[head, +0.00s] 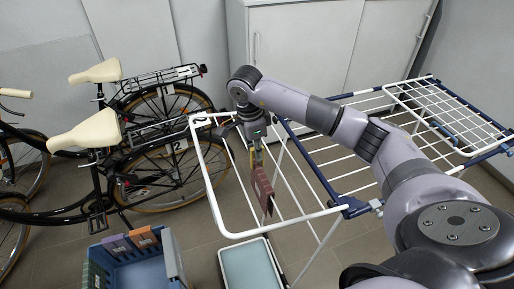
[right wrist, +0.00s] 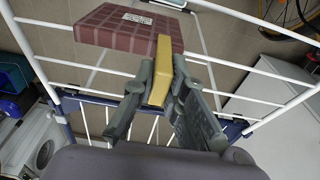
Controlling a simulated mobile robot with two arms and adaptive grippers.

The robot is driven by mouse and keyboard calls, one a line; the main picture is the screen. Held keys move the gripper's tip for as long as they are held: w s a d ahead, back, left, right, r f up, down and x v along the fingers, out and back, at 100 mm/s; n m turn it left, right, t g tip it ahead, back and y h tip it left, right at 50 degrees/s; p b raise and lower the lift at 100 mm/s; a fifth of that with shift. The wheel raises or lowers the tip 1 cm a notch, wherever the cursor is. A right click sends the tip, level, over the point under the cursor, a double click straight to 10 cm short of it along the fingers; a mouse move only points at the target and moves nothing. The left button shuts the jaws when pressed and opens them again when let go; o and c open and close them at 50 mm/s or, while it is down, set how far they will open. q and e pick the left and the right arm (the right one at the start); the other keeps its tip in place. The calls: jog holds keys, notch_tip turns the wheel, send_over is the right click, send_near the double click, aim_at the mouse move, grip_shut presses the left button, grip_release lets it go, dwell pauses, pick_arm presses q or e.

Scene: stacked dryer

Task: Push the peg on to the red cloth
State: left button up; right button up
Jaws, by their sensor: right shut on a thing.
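The red cloth (head: 263,190) has a checked pattern and hangs from the left wing of the white drying rack (head: 212,192). It also shows in the right wrist view (right wrist: 125,30), with a white label on it. My right gripper (head: 254,146) is just above the cloth's upper end, shut on the yellow peg (right wrist: 160,68). In the right wrist view, the gripper's two fingers (right wrist: 162,84) grip the peg's sides, and the peg's far end overlaps the cloth's edge. I cannot tell if the peg is around the cloth or only beside it. My left gripper is not in view.
A blue basket (head: 180,268) with several folded cloths stands at lower left. A pale blue-green tray (head: 250,265) lies below the rack. Bicycles (head: 105,150) stand at left, and a white cabinet (head: 300,45) is behind. The rack's right wing (head: 440,112) extends to the right.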

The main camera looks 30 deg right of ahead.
aim_at(257, 165)
jog(key=shift+f+b, duration=0.3)
jog(key=shift+f, duration=0.4)
jog(key=shift+s+f, duration=0.1)
jog(key=shift+f, duration=0.25)
jog(key=shift+f+b, duration=0.25)
jog(key=shift+b, duration=0.25)
jog(key=shift+f+b, duration=0.4)
jog(key=shift+f, duration=0.1)
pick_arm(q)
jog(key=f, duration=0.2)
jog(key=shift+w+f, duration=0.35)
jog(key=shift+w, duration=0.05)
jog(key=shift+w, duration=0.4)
pick_arm(e)
jog(key=o, duration=0.8)
